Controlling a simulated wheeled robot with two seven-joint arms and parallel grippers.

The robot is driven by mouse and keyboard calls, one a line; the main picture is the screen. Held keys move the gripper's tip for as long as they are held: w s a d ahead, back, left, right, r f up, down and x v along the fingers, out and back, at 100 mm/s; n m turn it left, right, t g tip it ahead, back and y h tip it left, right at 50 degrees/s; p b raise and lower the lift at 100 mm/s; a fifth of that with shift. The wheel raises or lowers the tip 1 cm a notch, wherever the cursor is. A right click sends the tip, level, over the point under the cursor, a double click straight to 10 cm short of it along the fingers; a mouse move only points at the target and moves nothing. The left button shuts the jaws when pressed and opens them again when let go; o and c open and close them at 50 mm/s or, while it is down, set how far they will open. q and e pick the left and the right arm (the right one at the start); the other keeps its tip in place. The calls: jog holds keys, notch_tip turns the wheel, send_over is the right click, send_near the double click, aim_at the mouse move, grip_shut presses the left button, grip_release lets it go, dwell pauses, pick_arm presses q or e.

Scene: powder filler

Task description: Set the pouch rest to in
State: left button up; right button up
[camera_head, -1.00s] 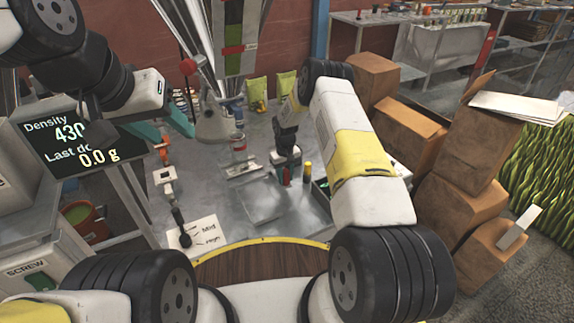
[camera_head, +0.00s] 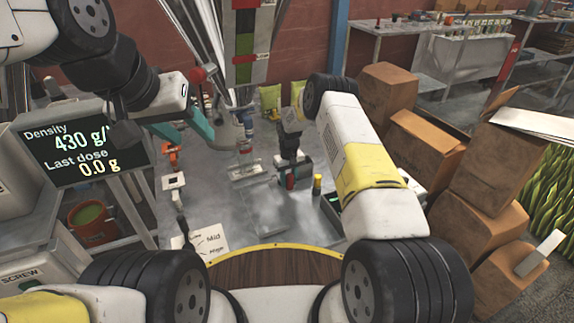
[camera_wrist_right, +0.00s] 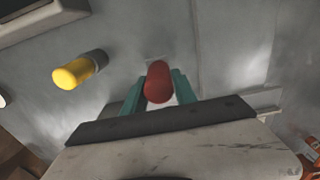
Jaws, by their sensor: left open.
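A red knob (camera_wrist_right: 158,82) stands between the teal fingers of my right gripper (camera_wrist_right: 158,92) in the right wrist view. The fingers lie close on both sides of it; I cannot tell whether they press on it. In the head view my right gripper (camera_head: 297,172) is low over the bench, with red at its tips. A small pale plate (camera_head: 245,172) lies to its left, perhaps the pouch rest; its link to the knob is hidden. My left gripper (camera_head: 182,130) is open, teal-fingered and empty, raised at the upper left.
A yellow-capped cylinder (camera_head: 317,184) stands right of my right gripper; it also shows in the wrist view (camera_wrist_right: 78,72). A lever with a Mild label card (camera_head: 208,240) is at the front left. Cardboard boxes (camera_head: 430,145) stack at the right.

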jog(key=shift+o, duration=1.3)
notch_tip(320, 180, up, 8)
jog(key=shift+f, duration=0.15)
